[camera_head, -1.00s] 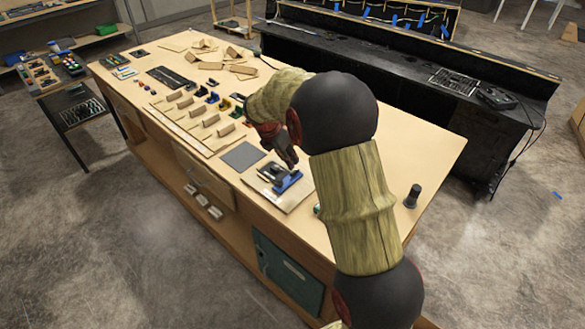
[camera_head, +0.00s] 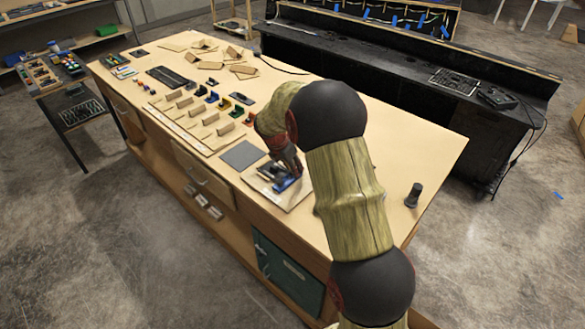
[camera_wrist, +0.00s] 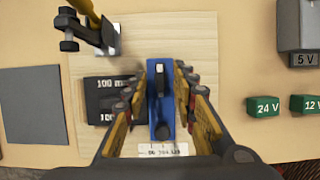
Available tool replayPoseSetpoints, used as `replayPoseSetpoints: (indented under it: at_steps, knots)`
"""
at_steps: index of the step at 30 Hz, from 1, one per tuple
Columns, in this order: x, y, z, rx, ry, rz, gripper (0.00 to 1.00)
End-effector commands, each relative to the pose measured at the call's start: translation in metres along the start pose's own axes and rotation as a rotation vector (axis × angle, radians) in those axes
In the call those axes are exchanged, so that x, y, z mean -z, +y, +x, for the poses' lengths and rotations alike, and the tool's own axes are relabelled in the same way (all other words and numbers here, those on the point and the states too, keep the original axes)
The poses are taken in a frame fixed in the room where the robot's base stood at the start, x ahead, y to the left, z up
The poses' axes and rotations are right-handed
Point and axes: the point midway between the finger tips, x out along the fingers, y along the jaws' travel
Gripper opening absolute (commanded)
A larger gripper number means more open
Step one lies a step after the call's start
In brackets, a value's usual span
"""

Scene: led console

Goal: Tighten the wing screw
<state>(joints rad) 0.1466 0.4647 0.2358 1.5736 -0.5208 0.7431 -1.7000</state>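A blue fixture (camera_wrist: 161,112) stands on a light wooden board (camera_wrist: 203,40) in the wrist view; it also shows in the head view (camera_head: 285,183). A narrow dark upright piece with a pale top, which looks like the wing screw (camera_wrist: 159,80), stands on its upper middle. A dark round spot lies lower on the fixture. My gripper (camera_wrist: 160,74) is open, with one finger on each side of the blue fixture and the screw. A gap shows on both sides of the screw. In the head view my gripper (camera_head: 290,163) is low over the fixture and partly hides it.
A black block marked "100 m" (camera_wrist: 103,98) lies left of the fixture. A yellow-handled clamp (camera_wrist: 95,30) stands at the upper left. Green 24 V (camera_wrist: 266,107) and 12 V labels and a grey box (camera_wrist: 300,25) are right. A grey pad (camera_wrist: 32,105) lies left.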

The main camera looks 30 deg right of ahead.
Motion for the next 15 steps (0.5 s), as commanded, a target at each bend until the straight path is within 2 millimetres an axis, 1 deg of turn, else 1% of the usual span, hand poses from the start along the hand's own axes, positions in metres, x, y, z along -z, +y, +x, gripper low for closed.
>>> replayPoseSetpoints:
  at_steps: [2, 13, 15]
  knots:
    - [0.0000, -0.0001, -0.0001, 0.000, 0.000, 0.000, 0.21]
    - [0.0000, -0.0001, -0.0002, 0.000, 0.000, 0.000, 0.00]
    - [0.0001, -0.0001, -0.0002, 0.000, 0.000, 0.000, 0.00]
